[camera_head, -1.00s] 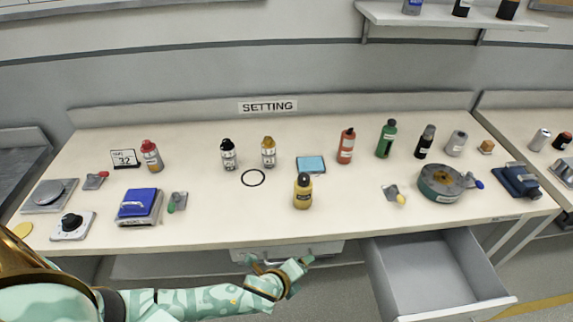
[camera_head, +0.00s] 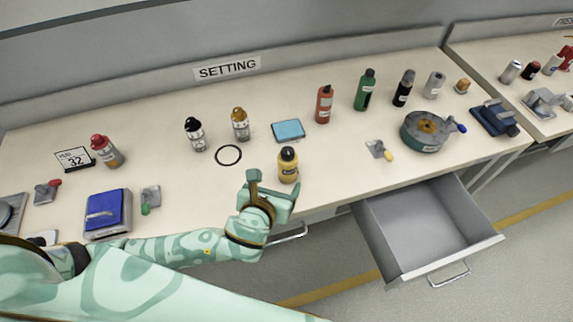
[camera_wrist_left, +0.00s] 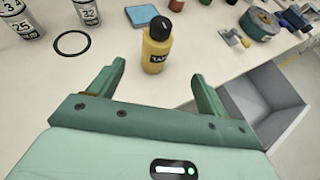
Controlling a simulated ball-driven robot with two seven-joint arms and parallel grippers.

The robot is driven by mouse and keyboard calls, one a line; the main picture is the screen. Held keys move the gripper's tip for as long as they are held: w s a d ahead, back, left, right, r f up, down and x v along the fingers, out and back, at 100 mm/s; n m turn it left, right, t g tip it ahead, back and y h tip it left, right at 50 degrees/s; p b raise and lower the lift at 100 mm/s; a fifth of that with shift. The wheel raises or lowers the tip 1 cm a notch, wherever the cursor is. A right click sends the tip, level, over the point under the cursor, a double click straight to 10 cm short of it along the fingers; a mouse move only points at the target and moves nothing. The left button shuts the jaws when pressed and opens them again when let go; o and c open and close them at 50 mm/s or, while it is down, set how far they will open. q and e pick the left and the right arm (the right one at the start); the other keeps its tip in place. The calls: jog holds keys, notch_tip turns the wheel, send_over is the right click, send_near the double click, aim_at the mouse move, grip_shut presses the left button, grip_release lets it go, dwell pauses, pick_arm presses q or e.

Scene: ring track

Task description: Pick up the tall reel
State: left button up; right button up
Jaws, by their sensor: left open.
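I cannot clearly tell which thing is the tall reel. Upright on the bench at the right stand a grey cylinder (camera_head: 434,85) with a pale label and a short tan piece (camera_head: 462,86) beside it. My left gripper (camera_head: 271,186) is open and empty at the bench's front edge, far left of these. A yellow bottle (camera_head: 288,166) with a black cap stands just beyond its fingers. In the left wrist view the bottle (camera_wrist_left: 157,46) appears between the open fingers (camera_wrist_left: 160,74), apart from them. My right gripper is not in view.
A red bottle (camera_head: 324,104), green bottle (camera_head: 365,90) and dark bottle (camera_head: 403,88) stand along the back. A round grey-green drum (camera_head: 424,131) sits at the right. An open drawer (camera_head: 425,222) juts out below the front edge. A black ring (camera_head: 228,155) lies flat.

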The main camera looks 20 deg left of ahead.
aim_at(286, 168)
pick_arm(q)
jog(key=b+x, duration=0.2)
jog(key=x, duration=0.7)
jog(key=shift+w+f+b, duration=0.15)
jog(key=shift+f+b, duration=0.15)
jog(key=shift+b, duration=0.1)
jog(key=shift+w+a+f, duration=0.15)
jog(key=shift+w+f, duration=0.1)
jog(key=shift+w, duration=0.3)
jog(key=b+x, duration=0.1)
jog(key=x, duration=0.1)
jog(key=b+x, duration=0.1)
jog(key=x, duration=0.1)
jog(key=shift+w+a+f, duration=0.15)
jog(key=shift+w+a, duration=0.05)
jog(key=shift+w, duration=0.05)
jog(key=shift+c, duration=0.7)
jog(key=c, duration=1)
